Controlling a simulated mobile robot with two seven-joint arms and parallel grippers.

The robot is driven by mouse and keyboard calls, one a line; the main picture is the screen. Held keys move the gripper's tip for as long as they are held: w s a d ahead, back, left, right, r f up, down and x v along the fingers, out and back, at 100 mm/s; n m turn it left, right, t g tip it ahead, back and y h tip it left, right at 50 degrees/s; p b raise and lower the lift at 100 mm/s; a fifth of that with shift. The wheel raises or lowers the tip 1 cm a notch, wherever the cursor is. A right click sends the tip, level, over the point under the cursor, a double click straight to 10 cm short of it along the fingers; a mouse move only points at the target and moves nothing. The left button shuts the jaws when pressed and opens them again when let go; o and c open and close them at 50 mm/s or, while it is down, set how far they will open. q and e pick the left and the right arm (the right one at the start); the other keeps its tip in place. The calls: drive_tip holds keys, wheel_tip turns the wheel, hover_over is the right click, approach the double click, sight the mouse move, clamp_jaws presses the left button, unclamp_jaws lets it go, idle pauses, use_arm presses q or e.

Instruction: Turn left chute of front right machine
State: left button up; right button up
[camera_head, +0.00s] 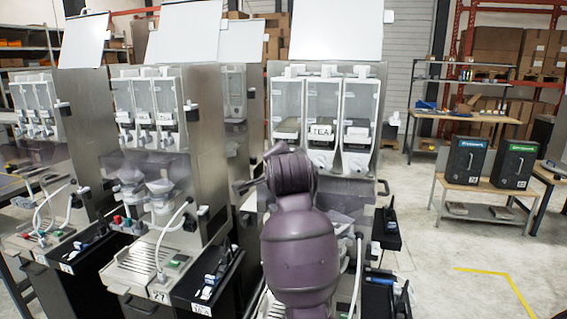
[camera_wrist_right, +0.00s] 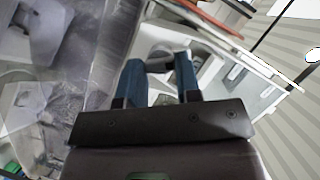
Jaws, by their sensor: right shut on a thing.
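The front right machine (camera_head: 323,98) stands at the centre of the head view, with three clear canisters side by side; the middle one bears a TEA label (camera_head: 321,132). My right arm rises in front of it and covers the lower part below the left canister (camera_head: 288,105), so the left chute is hidden in the head view. In the right wrist view my right gripper (camera_wrist_right: 160,68) has its two blue fingers shut on a small dark grey piece (camera_wrist_right: 159,63), seemingly the chute, with pale machine parts behind. My left gripper is not in view.
More dispensers (camera_head: 150,100) stand close on the left, with trays, hoses and cups. A dark side bin (camera_head: 386,232) juts out right of the front right machine. Two dark boxes (camera_head: 465,160) stand on a table at right. The floor there is clear.

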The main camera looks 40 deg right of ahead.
drive_tip(key=shift+w+a+r+n+g+h, duration=0.15)
drive_tip(key=shift+n+g+h, duration=0.75)
drive_tip(key=shift+n, duration=0.95)
drive_tip(key=shift+w+a+f+n+g+h, duration=0.1)
drive_tip(key=shift+n+g+h, duration=0.4)
drive_tip(key=shift+n+g, duration=1.1)
drive_tip(key=shift+w+a+r+n+g+h, duration=0.15)
drive_tip(key=shift+n+g+h, duration=0.55)
drive_tip(key=shift+n, duration=1.45)
drive_tip(key=shift+f, duration=0.1)
drive_tip(key=o, duration=0.9)
